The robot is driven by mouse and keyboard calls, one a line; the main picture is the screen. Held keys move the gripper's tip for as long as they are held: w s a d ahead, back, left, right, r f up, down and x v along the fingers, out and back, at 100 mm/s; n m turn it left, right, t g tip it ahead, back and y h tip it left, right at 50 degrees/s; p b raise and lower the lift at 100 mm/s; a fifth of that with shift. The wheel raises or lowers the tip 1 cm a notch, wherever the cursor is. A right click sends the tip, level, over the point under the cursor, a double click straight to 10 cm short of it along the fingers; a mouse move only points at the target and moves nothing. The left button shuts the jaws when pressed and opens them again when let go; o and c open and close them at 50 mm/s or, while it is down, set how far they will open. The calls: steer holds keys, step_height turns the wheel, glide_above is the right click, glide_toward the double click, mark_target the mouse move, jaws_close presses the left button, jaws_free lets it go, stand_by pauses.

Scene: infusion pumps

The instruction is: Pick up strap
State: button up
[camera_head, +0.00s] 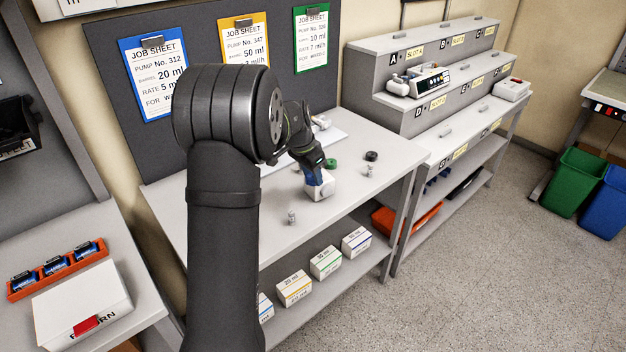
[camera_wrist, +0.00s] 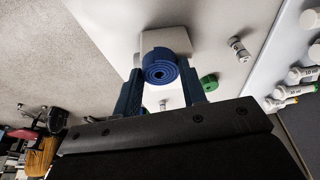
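A rolled blue strap (camera_wrist: 160,68) sits between the fingertips of my gripper (camera_wrist: 161,78) in the wrist view. A white block (camera_wrist: 170,40) shows just beyond the roll. The fingers flank the roll closely, but I cannot tell whether they press on it. In the head view my gripper (camera_head: 318,175) is low over the worktable (camera_head: 265,225), at the white block (camera_head: 321,188). My arm hides part of the table there. A green roll (camera_head: 331,163) lies close by and also shows in the wrist view (camera_wrist: 208,82). A dark roll (camera_head: 371,156) lies farther right.
Small metallic pieces (camera_head: 292,217) stand on the table. A white tray (camera_head: 330,133) with white items is behind my gripper. Stepped shelving (camera_head: 385,75) with a pump (camera_head: 431,82) stands at right. Job sheets hang behind. The table's front is mostly clear.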

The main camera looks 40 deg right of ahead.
steer(key=shift+r, duration=0.1)
steer(key=shift+c, duration=0.5)
steer(key=shift+r, duration=0.3)
steer(key=r, duration=0.3)
steer(key=shift+s+r, duration=0.2)
steer(key=shift+r, duration=0.15)
steer(key=s+d+r, duration=0.2)
steer(key=s+r, duration=0.4)
steer(key=s, duration=0.5)
steer(key=n+t, duration=0.1)
steer(key=n, duration=0.4)
glide_above(312, 178)
step_height(312, 178, down, 6)
steer(key=shift+d+f, duration=0.1)
steer(key=shift+f, duration=0.05)
steer(key=shift+w+f+m, duration=0.1)
steer(key=shift+f+m, duration=0.2)
steer(key=shift+f, duration=1.65)
steer(key=shift+f, duration=0.1)
steer(key=o, duration=1)
steer(key=shift+f, duration=0.1)
